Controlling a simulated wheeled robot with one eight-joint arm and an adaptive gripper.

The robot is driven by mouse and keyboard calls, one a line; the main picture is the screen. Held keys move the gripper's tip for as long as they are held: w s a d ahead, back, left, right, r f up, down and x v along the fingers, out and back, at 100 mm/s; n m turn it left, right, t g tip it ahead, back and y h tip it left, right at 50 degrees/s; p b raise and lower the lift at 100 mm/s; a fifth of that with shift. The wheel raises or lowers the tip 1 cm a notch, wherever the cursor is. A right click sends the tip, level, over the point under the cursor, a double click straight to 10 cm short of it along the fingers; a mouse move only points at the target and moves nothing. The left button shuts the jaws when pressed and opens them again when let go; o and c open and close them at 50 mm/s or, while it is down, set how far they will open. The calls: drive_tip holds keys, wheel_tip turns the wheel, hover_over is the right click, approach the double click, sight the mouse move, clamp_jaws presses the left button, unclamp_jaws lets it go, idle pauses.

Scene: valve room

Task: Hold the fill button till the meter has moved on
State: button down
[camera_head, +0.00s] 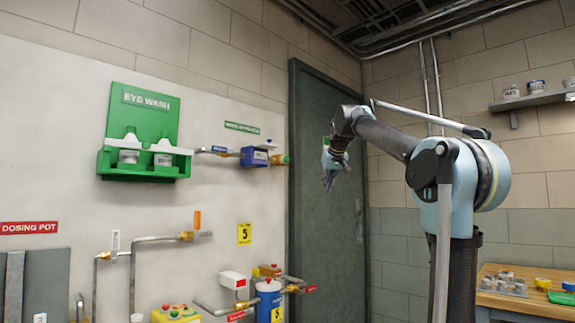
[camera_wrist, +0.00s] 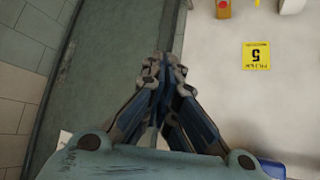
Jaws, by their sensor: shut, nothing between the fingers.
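My gripper (camera_head: 328,180) is shut and empty, hanging in front of the dark green door, right of the white panel and clear of it. In the wrist view its fingers (camera_wrist: 164,66) are together against the door edge. A blue device with a pale top (camera_head: 255,156), possibly the meter, sits on a pipe left of my gripper; its reading is too small to make out. A yellow box with coloured knobs (camera_head: 176,314) is cut off at the bottom edge. I cannot tell which part is the fill button.
A green eye wash station (camera_head: 140,145) juts from the panel. Pipes, a white box (camera_head: 233,283) and a blue canister (camera_head: 268,300) stand out low on it. A wooden bench (camera_head: 530,302) is at lower right. A shelf (camera_head: 540,99) holds jars.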

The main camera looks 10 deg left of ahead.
sight(287, 159)
drive_tip(key=w+a+r, duration=0.3)
drive_tip(key=r, duration=0.3)
drive_tip(key=w+a+r+n+t+y, duration=0.1)
drive_tip(key=w+a+r, duration=0.3)
drive_tip(key=r, duration=0.1)
drive_tip(key=shift+w+a+r+t, duration=0.15)
drive_tip(key=shift+a+r+t, duration=0.15)
drive_tip(key=shift+r, duration=0.1)
drive_tip(key=w+a, duration=0.5)
drive_tip(key=a, duration=0.1)
drive_tip(key=shift+w+a, duration=0.2)
drive_tip(key=shift+a, duration=0.2)
idle(0.7)
drive_tip(key=shift+a, duration=0.15)
drive_tip(key=shift+w+a, duration=0.15)
drive_tip(key=shift+a, duration=0.05)
drive_tip(key=shift+w+a+r, duration=0.1)
drive_tip(key=shift+w+a, duration=0.25)
drive_tip(key=shift+a, duration=0.1)
idle(4.0)
